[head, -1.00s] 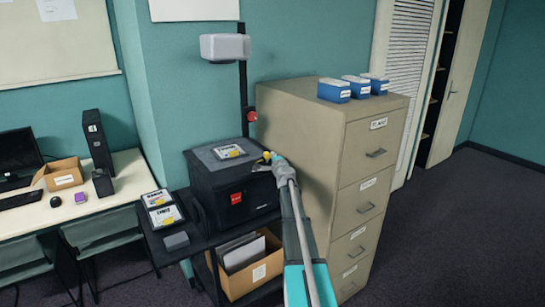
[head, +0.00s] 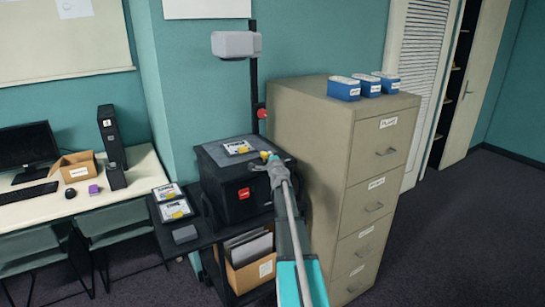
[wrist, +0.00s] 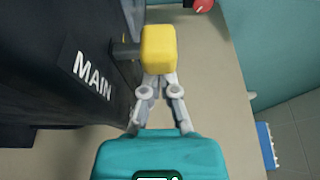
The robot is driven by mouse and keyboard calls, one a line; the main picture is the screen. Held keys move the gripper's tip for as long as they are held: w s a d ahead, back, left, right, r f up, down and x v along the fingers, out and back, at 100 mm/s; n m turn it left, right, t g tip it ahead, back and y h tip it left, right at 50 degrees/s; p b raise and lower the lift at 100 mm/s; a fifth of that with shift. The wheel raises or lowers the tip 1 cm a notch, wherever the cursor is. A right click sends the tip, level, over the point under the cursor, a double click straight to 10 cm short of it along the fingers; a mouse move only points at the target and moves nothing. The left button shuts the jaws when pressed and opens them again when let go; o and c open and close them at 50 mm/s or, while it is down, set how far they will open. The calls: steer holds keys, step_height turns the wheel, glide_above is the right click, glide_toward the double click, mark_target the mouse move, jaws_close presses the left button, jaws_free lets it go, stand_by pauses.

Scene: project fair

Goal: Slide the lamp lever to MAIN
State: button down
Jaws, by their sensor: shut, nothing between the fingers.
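The projector (head: 228,187) is a black box on a dark cart, with a red label on its front. The lamp lever's yellow knob (wrist: 158,48) sticks out on a dark stem from the projector's side. The knob also shows small in the head view (head: 264,154). A white MAIN label (wrist: 92,77) is on the dark side, left of and nearer than the knob in the wrist view. My gripper (wrist: 159,78) is shut and empty, its fingertips right at the near face of the knob. Whether they touch it is not clear.
A beige filing cabinet (head: 335,150) stands close at the right, with blue boxes (head: 368,87) on top. A red knob (wrist: 199,5) is on the projector's post. Disk cases (head: 173,208) lie on the cart at left; a box of folders (head: 250,262) is below.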

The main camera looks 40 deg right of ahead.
steer(key=shift+a, duration=0.2)
steer(key=shift+d, duration=0.75)
steer(key=d, duration=0.2)
steer(key=shift+s+d, duration=0.35)
steer(key=shift+s, duration=0.05)
steer(key=v, duration=0.9)
steer(key=shift+s, duration=0.35)
steer(key=shift+a, duration=0.2)
